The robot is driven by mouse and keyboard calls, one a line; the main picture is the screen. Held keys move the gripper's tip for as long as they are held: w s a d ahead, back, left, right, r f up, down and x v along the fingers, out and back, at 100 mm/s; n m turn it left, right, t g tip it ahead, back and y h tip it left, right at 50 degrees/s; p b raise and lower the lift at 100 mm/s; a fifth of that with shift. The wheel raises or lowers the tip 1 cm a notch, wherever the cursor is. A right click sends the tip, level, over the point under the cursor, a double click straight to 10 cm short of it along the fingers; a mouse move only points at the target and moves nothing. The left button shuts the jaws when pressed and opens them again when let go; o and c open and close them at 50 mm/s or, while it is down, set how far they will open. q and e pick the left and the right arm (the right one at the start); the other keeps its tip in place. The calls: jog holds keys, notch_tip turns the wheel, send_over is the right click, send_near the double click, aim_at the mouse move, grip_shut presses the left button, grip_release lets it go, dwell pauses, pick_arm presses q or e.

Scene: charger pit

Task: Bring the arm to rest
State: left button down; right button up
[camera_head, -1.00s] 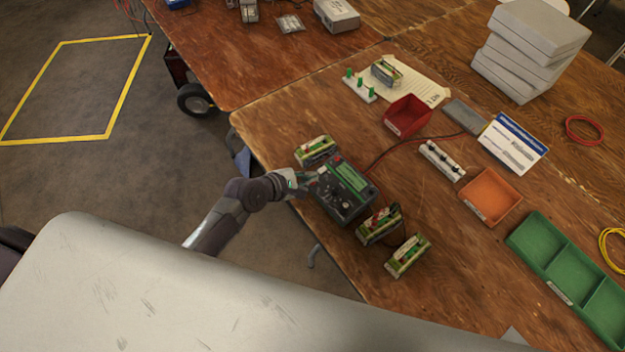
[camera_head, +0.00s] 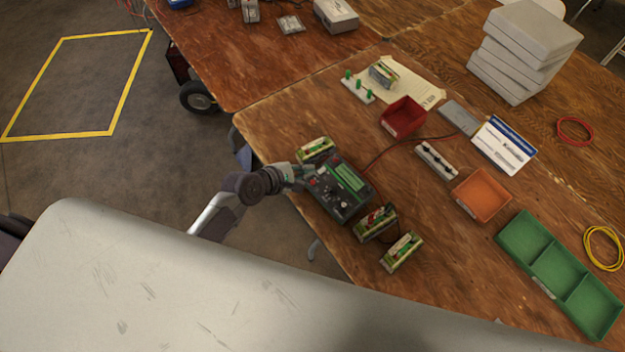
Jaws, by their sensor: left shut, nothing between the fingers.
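My left gripper (camera_head: 308,172) is at the near left edge of the wooden table (camera_head: 400,280), beside the dark charger (camera_head: 340,188) with a green panel. It is shut with nothing held. Its tips are close to the charger's left end and to a green-and-cream battery pack (camera_head: 315,150); I cannot tell whether they touch. My left arm (camera_head: 225,208) reaches in over the floor from the left. Two more similar packs stand right of the charger, a nearer one (camera_head: 403,252) and another (camera_head: 376,222). My right gripper is not in view.
A red bin (camera_head: 403,117), an orange bin (camera_head: 482,194) and a green divided tray (camera_head: 545,270) stand on the table. A red cable runs behind the charger. Grey boxes (camera_head: 523,50) are stacked at the back right. Floor is open at the left.

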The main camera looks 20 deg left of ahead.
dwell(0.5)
pick_arm(q)
jog(key=s+d+r+m+g+y, duration=0.1)
jog(key=s+d+r+m+g, duration=0.15)
jog(key=s+m, duration=1)
jog(key=s+a+r+m+g+y, duration=0.2)
jog(key=s+a+r+m, duration=0.15)
jog(key=s+m, duration=0.2)
jog(key=s+a+r+m+g+y, duration=0.1)
jog(key=s+a+r+m+y, duration=0.3)
jog(key=s, duration=0.3)
notch_tip(320, 180, down, 33)
jog(key=s+g+h+b, duration=0.1)
jog(key=s+g+b, duration=0.1)
jog(key=b, duration=0.2)
jog(key=s+a+f+m+b, duration=0.1)
jog(key=s+a+f+b, duration=0.1)
jog(key=s+f, duration=1.3)
notch_tip(320, 180, down, 2)
jog(key=shift+s+a+f+g, duration=0.1)
jog(key=shift+s+a+g, duration=0.15)
jog(key=shift+a+g, duration=0.25)
